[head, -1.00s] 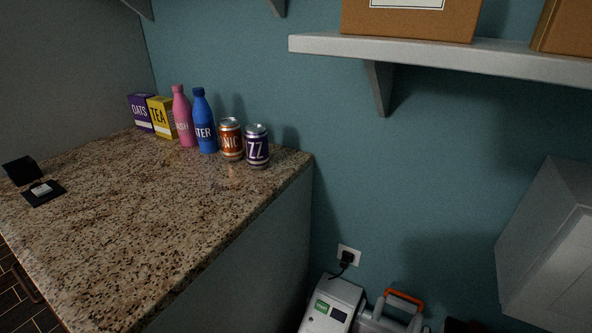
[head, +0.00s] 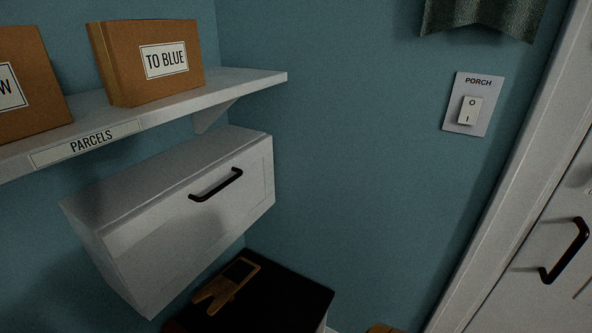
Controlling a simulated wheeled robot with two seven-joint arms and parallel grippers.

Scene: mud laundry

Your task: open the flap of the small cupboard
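The small white cupboard (head: 130,225) hangs on the blue wall below a shelf, left of the middle of the head view. Its front flap (head: 240,204) is shut flush with the body. A dark bar handle (head: 216,185) runs across the upper part of the flap. Neither of my grippers shows in the head view, and nothing touches the cupboard or its handle.
A dark-topped unit (head: 290,296) with a wooden object (head: 226,287) stands below. A PORCH switch (head: 470,104) and a white door (head: 540,240) are at right.

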